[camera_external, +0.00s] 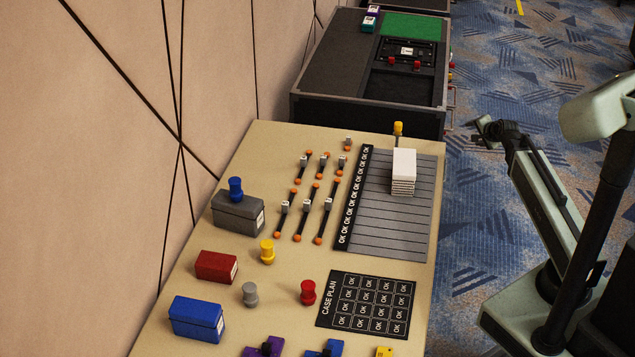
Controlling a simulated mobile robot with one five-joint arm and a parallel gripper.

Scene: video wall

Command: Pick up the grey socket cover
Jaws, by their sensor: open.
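A small grey knob-shaped piece (250,294), which looks like the grey socket cover, stands upright on the beige table (230,325). It is between the red box and a red knob-shaped piece (308,292). Similar pieces are yellow (267,251) and blue (236,189); the blue one is on top of a grey box (238,211). My gripper (484,130) is open, beyond the table's right edge over the carpet, well away from the grey piece. The gripper is small in view, and I see nothing in it.
A red box (216,267) and a blue box (197,319) are at the left. A black case plan card (366,305) lies at the right. A grey slatted panel (410,228) carries a white stack (403,172). Short cables (308,212) lie mid-table. A wall borders the left side.

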